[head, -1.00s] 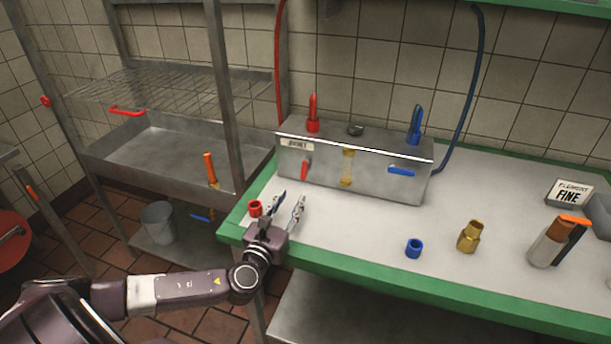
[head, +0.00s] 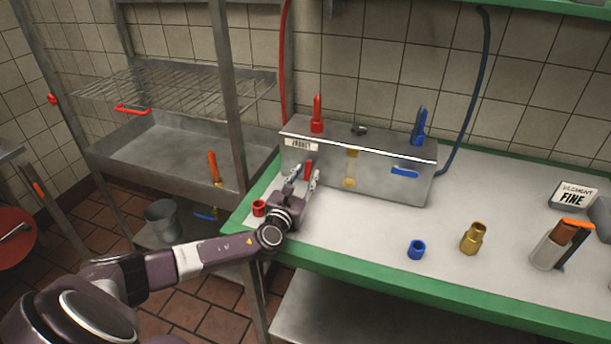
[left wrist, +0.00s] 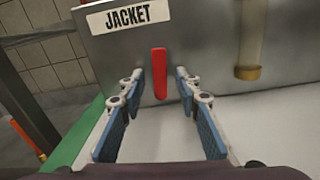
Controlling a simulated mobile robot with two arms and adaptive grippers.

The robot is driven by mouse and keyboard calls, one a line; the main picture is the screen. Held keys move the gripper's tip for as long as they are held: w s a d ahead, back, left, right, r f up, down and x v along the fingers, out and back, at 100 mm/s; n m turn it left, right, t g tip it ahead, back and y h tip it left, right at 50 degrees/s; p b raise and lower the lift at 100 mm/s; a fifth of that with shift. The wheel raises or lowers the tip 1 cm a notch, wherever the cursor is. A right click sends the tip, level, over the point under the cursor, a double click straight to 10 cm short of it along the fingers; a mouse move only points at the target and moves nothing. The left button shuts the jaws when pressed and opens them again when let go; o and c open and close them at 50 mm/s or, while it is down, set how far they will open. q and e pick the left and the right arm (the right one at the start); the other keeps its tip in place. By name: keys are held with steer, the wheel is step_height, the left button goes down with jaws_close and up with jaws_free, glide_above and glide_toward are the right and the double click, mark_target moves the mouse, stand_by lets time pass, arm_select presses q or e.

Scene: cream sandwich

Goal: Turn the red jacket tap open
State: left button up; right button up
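The red jacket tap lever (head: 308,169) is on the front of the steel box (head: 376,172), below the JACKET label (head: 300,144). In the left wrist view the lever (left wrist: 159,74) hangs about straight down, beneath the JACKET sign (left wrist: 128,16). My left gripper (head: 304,176) is close to the box front, partly covering the lever in the head view. In the left wrist view its fingers (left wrist: 158,84) are open, one on each side of the lever, with gaps on both sides. My right gripper is not in view.
A red ring fitting (head: 258,208) lies left of my left gripper. A blue lever (head: 405,173) is on the box's right side. A blue ring (head: 416,250) and brass fitting (head: 474,238) stand on the counter. The counter front is mostly clear.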

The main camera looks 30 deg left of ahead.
arm_select(q)
steer(key=shift+w, duration=0.15)
jaws_close()
steer(key=shift+d+f+n+b, duration=0.1)
steer(key=shift+d+n+b, duration=0.05)
steer(key=shift+n+b, duration=0.5)
jaws_free()
steer(key=v, duration=1.2)
